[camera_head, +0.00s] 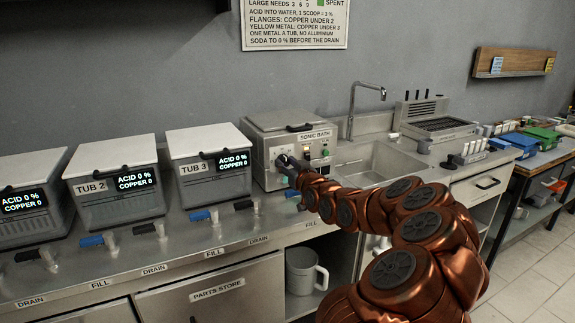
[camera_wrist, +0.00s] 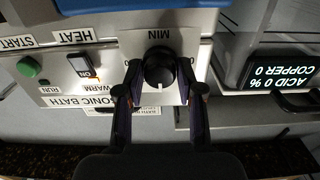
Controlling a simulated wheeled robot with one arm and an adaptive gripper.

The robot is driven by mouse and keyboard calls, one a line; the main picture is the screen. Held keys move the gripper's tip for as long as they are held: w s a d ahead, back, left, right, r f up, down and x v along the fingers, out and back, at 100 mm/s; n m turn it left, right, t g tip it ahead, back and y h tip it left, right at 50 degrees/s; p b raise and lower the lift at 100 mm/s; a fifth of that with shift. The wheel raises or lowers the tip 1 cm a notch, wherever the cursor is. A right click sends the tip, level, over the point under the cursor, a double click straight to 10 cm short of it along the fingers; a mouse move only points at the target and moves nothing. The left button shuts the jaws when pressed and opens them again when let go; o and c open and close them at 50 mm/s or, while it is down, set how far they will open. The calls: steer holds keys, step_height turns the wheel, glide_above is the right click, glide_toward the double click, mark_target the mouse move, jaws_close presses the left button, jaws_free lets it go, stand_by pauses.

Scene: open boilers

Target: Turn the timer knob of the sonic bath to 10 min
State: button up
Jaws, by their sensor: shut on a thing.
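The sonic bath (camera_head: 270,122) is a grey box with a closed lid on the steel counter, right of tub 3. Its timer knob (camera_wrist: 159,68) is round and black, with a white mark at its lower edge in the wrist view. My gripper (camera_wrist: 160,76) is shut on the knob, one finger on each side. In the head view my gripper (camera_head: 287,163) reaches the bath's front and hides the knob.
The bath's heat switch (camera_wrist: 82,68) and green start button (camera_wrist: 29,67) sit beside the knob plate. Tub 3 (camera_head: 207,160) and tub 2 (camera_head: 112,180) stand to the left. A sink (camera_head: 375,165) with a tap is to the right. Valve handles line the counter front.

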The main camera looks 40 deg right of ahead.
steer(key=o, duration=1.2)
steer(key=shift+c, duration=0.2)
steer(key=v, duration=1.2)
